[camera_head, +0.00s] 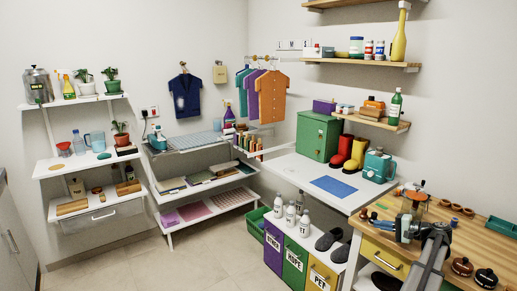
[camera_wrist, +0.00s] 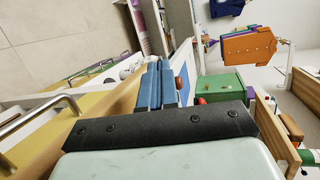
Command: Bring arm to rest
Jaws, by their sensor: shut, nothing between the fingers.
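My gripper (camera_head: 405,229) is at the front left part of the wooden bench, at the lower right of the head view, in front of a glass jar with an orange band. In the wrist view its two blue fingers (camera_wrist: 159,75) lie together with nothing between them. My grey arm comes up from the bottom edge of the head view behind the gripper. The gripper is apart from the white table with the blue mat (camera_head: 334,187).
The wooden bench (camera_head: 470,238) carries dark round vessels (camera_head: 462,266) and small brown cups. A green box (camera_head: 318,136), red and yellow boots and a teal machine (camera_head: 379,166) stand on the white table. Coloured bins (camera_head: 294,258) stand below. The floor (camera_head: 190,260) at left is clear.

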